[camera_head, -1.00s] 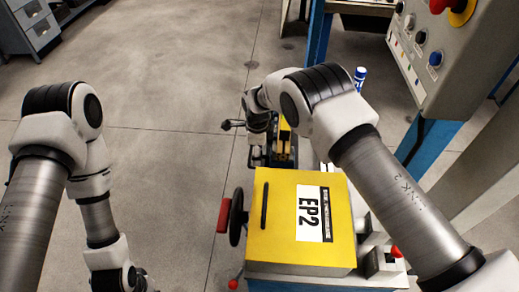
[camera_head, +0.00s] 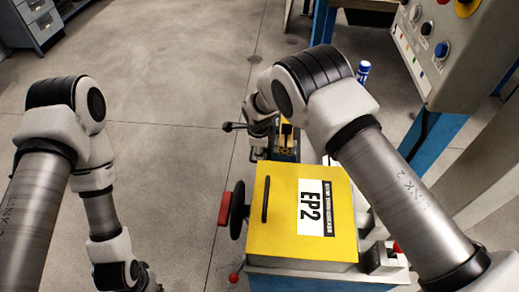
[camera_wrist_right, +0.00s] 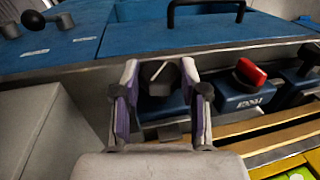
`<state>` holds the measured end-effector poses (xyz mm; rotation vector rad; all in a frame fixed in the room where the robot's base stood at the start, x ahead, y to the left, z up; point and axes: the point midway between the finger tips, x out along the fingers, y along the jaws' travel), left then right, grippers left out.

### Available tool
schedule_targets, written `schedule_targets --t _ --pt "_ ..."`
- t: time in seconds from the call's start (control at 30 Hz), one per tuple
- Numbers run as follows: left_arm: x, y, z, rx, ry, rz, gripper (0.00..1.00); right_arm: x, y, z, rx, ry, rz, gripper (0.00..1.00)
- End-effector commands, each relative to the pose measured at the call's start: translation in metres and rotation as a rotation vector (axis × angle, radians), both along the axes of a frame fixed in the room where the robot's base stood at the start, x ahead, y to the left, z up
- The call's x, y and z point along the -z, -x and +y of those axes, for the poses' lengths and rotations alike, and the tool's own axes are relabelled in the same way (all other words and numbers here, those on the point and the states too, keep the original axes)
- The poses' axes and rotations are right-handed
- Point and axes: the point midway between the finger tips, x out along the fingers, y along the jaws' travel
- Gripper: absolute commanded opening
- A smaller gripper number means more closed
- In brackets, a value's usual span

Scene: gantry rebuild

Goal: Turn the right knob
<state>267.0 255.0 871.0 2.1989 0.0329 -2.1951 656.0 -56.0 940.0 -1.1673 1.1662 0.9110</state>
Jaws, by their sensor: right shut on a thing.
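In the right wrist view my right gripper (camera_wrist_right: 160,75) is shut on a black knob (camera_wrist_right: 158,77) with a pale line on its face, one finger on each side. The knob sits on a dark blue block below the edge of a blue panel. A red knob (camera_wrist_right: 249,72) on a similar labelled block stands to its right, and another dark knob (camera_wrist_right: 309,56) shows at the right edge.
A yellow box marked EP2 (camera_head: 277,238) with a black handwheel (camera_head: 238,210) stands near the right arm. A grey control panel (camera_head: 425,45) is at the upper right. A black lever knob (camera_wrist_right: 33,20) tops the blue surface. The floor at left is clear.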

Motion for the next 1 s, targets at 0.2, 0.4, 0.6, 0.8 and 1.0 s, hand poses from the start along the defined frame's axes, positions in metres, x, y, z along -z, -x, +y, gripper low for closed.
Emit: schedule_targets --t 0.2,0.4,0.6,0.8,1.0 --pt "0.0048 0.0 0.0 0.0 0.0 0.0 0.23 0.004 0.0039 -0.0015 -0.001 0.011 -0.047 0.08" --pt "0.0046 0.0 0.0 0.0 0.0 0.0 0.23 0.0044 0.0044 -0.0017 0.0 0.011 -0.044 0.46" --pt "0.0044 0.0 0.0 0.0 0.0 0.0 0.23 0.0031 0.0034 -0.0012 0.0 0.009 -0.047 0.67" --pt "0.0041 -0.0001 0.0 0.0 0.0 0.0 0.23 0.0019 0.0025 -0.0005 -0.001 0.009 -0.049 0.67" --pt "0.0034 -0.0001 0.0 0.0 0.0 0.0 0.23 0.0012 0.002 -0.0005 -0.001 0.008 -0.046 0.67"
